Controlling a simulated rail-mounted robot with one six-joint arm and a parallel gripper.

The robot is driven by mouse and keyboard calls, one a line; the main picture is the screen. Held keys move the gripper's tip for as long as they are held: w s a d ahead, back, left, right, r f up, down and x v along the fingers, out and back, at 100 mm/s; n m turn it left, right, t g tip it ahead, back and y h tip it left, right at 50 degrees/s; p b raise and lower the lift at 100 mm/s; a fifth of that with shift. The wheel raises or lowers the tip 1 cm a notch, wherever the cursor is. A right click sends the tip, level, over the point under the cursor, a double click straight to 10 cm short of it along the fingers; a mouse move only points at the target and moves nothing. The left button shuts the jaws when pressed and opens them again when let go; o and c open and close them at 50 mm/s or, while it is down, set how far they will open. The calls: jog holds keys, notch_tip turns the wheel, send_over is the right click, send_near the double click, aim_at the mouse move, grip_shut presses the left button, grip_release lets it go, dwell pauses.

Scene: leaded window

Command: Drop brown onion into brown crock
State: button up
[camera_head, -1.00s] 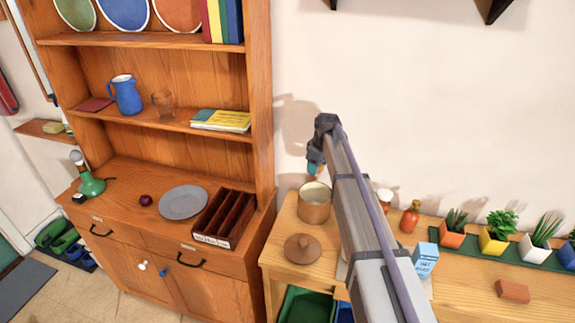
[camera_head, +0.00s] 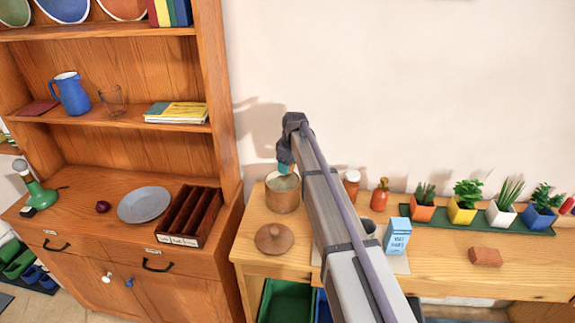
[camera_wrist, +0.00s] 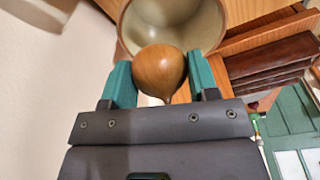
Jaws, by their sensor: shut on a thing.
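My gripper (camera_head: 284,168) is over the mouth of the brown crock (camera_head: 282,198), which stands upright and open on the wooden counter. In the wrist view, my gripper (camera_wrist: 162,80) has its two teal fingers shut on the brown onion (camera_wrist: 160,70), a round tan-brown bulb with a pointed tip. Behind the onion, the crock (camera_wrist: 214,25) shows its pale round inside. The onion is hard to make out in the head view. The crock's brown lid (camera_head: 274,238) lies on the counter in front of it.
A blue and white carton (camera_head: 397,236), a white-capped jar (camera_head: 351,184) and an orange bottle (camera_head: 380,195) stand to the right of the crock. A wooden dresser to the left holds a dark divided tray (camera_head: 188,216), a grey plate (camera_head: 144,204) and a small dark red onion (camera_head: 102,207).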

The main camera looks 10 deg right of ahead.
aim_at(292, 165)
jog(key=o, duration=1)
jog(key=shift+r, duration=0.1)
notch_tip(292, 165, up, 10)
jog(key=s+d+p, duration=0.1)
jog(key=p, duration=0.9)
jog(key=shift+r+p, duration=0.25)
jog(key=shift+p, duration=0.1)
jog(key=shift+d, duration=0.1)
jog(key=s+f+m+b, duration=0.3)
jog(key=s, duration=0.9)
jog(key=s+f+m+h+b, duration=0.1)
jog(key=s+f+m+b, duration=0.2)
jog(key=s, duration=0.9)
jog(key=s+a+f+m+g+b, duration=0.1)
jog(key=s+f+m+b, duration=0.3)
jog(key=s, duration=0.8)
